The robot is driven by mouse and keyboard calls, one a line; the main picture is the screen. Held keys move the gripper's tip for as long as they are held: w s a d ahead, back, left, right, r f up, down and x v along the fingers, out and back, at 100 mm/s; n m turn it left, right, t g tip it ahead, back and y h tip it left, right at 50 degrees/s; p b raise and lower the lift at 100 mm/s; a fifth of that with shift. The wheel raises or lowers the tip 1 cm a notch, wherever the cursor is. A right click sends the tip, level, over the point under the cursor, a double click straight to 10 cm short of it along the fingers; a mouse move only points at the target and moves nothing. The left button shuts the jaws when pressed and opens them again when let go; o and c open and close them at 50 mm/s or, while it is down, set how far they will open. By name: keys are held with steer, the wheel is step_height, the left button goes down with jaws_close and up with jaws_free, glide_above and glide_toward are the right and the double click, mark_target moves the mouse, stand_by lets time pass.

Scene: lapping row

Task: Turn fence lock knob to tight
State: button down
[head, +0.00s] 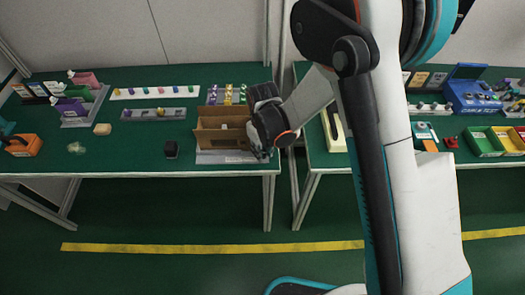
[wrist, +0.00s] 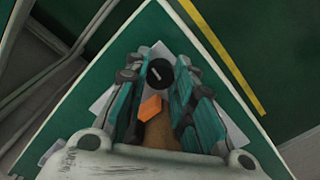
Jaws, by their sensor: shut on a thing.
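The lock knob (wrist: 160,73), round and black with a white line across its top, sits between the fingertips of my gripper (wrist: 161,78) in the wrist view. My gripper is shut on it. An orange piece (wrist: 150,107) and a brown part (wrist: 158,134) lie just below the knob in that view. In the head view, my gripper (head: 264,153) is at the right end of the brown wooden fence (head: 219,137), which stands on a pale plate (head: 222,158). The knob is hidden there behind my gripper.
The left green table (head: 125,155) ends just right of my gripper. A second table to the right holds coloured bins (head: 483,144).

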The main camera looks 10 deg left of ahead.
steer(key=shift+m, duration=0.9)
steer(key=c, duration=1.3)
jaws_free()
step_height(320, 180, up, 12)
